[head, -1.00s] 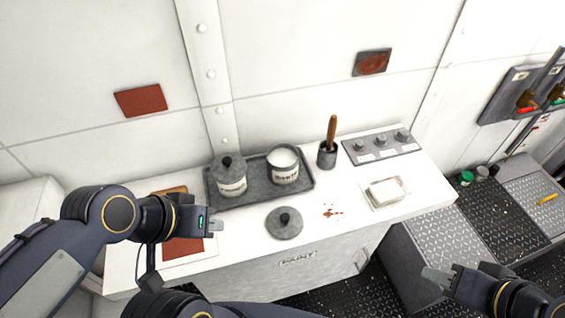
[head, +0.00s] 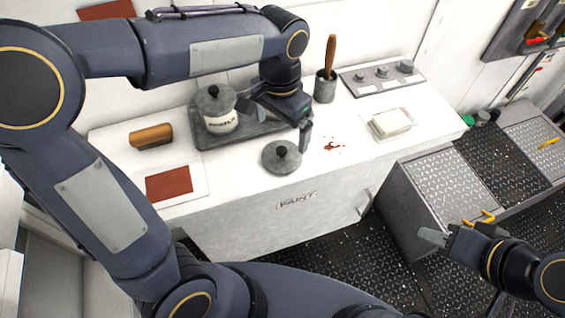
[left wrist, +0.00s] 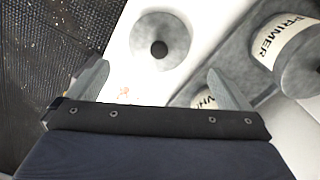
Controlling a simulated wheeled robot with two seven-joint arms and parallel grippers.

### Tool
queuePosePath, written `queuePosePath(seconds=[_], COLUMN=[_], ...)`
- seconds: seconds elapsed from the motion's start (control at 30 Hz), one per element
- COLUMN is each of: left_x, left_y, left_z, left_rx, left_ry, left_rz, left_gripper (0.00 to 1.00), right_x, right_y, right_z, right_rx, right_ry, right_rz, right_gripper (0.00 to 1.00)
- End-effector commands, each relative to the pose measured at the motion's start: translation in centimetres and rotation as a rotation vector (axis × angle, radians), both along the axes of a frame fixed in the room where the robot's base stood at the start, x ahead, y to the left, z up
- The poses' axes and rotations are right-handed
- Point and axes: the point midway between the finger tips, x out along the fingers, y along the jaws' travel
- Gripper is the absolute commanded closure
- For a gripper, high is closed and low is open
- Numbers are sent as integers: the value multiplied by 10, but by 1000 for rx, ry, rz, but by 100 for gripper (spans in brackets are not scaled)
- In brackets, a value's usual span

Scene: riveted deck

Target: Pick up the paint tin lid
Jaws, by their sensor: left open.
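The paint tin lid (head: 282,160), a round grey disc with a dark knob, lies flat on the white counter in front of the tray. It also shows in the left wrist view (left wrist: 160,40), past my fingertips. My left gripper (head: 277,127) is open and empty above the tray's front, just behind and above the lid. Its two fingers are spread in the left wrist view (left wrist: 157,78). A lidded tin (head: 220,119) marked PRIMER stands on the tray. A second tin (left wrist: 206,101) is mostly hidden. My right gripper (head: 447,238) is away to the right, its jaw opening unclear.
The grey tray (head: 205,141) is behind the lid. A cup (head: 325,90) with a wooden-handled tool, a switch panel (head: 382,75) and a white block (head: 391,122) are on the right. A brown block (head: 151,136) is on the left. Red-brown specks (head: 334,146) mark the counter beside the lid.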

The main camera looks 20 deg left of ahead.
Motion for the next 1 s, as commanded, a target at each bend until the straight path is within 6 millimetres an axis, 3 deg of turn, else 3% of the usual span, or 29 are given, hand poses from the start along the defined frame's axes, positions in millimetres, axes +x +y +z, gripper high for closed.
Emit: queuePosePath(seconds=[0.6, 0.9, 1.0], left_x=[-2, -1, -1], left_y=[-1, -1, -1], left_z=[-74, -80, -80], left_rx=[9, 8, 8], left_ry=[6, 4, 4], left_rz=[-6, -6, -6], left_gripper=[0, 0, 12], right_x=[0, 0, 0], right_y=[0, 0, 0], right_z=[0, 0, 0], right_rx=[0, 0, 0], right_ry=[0, 0, 0], right_rz=[0, 0, 0], right_gripper=[64, 64, 64])
